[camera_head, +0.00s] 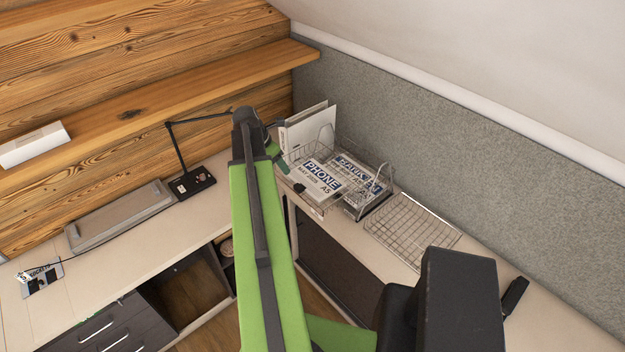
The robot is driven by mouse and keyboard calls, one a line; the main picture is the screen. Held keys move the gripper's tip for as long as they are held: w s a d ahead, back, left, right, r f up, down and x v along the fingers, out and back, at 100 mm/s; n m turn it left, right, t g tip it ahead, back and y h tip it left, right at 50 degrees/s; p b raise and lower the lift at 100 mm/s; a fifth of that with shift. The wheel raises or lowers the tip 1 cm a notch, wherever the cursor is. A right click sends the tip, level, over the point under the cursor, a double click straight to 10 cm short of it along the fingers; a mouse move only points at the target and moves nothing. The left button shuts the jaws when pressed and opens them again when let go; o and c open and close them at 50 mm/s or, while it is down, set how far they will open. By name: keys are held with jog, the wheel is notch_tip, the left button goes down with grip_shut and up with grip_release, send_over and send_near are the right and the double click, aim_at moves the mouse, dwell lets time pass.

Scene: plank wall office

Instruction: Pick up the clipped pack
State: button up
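A white paper pack printed "PHONE MAY 2026 A5" (322,177) lies in the front part of a wire basket (385,186) on the right-hand desk. A small black piece, which looks like a clip (299,188), sits at its near left edge. A second printed pack, starting "BANK" (357,172), lies just to its right. My gripper (281,165) is at the far end of my green arm, close to the left side of the basket. It is small and partly hidden by my arm, so I cannot tell whether its fingers are open.
An empty wire tray (412,223) stands right of the basket. White binders (306,128) stand behind it by the grey partition (480,150). A black lamp (192,182), a grey flat case (120,216) and a "SOCIETY" sheet (42,281) are on the left desk.

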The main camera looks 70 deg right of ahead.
jog(key=b, duration=1.1)
send_over(296, 187)
jog(key=w+a, duration=0.2)
notch_tip(296, 187, down, 11)
jog(key=b+x, duration=0.2)
jog(key=x, duration=0.1)
jog(key=b+x, duration=0.3)
jog(key=shift+s+r, duration=0.1)
jog(key=shift+s, duration=0.15)
jog(key=shift+r, duration=0.15)
grip_shut()
